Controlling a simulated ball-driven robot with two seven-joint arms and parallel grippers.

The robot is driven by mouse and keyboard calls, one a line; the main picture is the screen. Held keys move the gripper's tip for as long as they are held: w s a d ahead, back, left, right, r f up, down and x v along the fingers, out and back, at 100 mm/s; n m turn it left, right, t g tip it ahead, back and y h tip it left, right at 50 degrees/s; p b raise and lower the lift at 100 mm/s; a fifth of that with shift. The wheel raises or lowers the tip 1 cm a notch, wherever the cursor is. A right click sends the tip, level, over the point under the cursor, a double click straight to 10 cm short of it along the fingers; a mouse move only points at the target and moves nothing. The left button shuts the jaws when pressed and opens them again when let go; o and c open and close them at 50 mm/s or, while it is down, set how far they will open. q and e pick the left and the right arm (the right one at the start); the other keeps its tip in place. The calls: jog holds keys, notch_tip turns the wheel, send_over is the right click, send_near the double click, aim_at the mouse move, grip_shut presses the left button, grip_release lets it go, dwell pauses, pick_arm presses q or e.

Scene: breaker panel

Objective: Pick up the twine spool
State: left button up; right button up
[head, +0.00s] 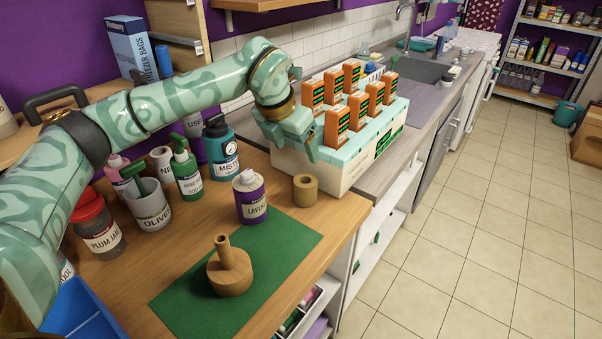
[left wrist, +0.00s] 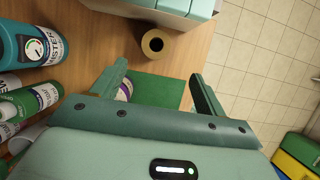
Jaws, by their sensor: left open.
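The twine spool (head: 305,190) is a small tan-brown roll with a hole through its middle. It stands on the wooden counter near the front edge, just beside the white-and-teal breaker box. It also shows in the left wrist view (left wrist: 154,43), beyond the fingertips and roughly between their lines. My left gripper (head: 297,150) is open and empty. It hangs above and behind the spool, close to the box, and is apart from the spool. Its two fingers (left wrist: 159,70) are spread wide in the left wrist view. My right gripper is not in view.
The breaker box (head: 335,172) carries several orange breakers. A purple lavender bottle (head: 250,197) stands left of the spool. A wooden peg on a round base (head: 230,268) sits on a green mat (head: 180,297). Several bottles and jars, including a blue bottle (head: 221,150), crowd the left.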

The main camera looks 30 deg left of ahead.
aim_at(307, 185)
pick_arm(q)
jog(key=b+x, duration=0.3)
jog(key=x, duration=0.7)
jog(key=shift+w+f, duration=0.15)
jog(key=shift+f, duration=0.1)
jog(key=x, duration=0.1)
jog(key=b+x, duration=0.1)
jog(key=x, duration=0.1)
jog(key=b+x, duration=0.1)
jog(key=x, duration=0.1)
jog(key=shift+s+a+f, duration=0.1)
jog(key=shift+s+a, duration=0.15)
jog(key=shift+a, duration=0.1)
jog(key=shift+w+f, duration=0.15)
jog(key=shift+f, duration=0.05)
jog(key=shift+r, duration=0.15)
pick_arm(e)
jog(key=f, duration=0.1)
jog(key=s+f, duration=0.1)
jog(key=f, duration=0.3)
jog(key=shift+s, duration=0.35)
pick_arm(q)
jog(key=c, duration=1.1)
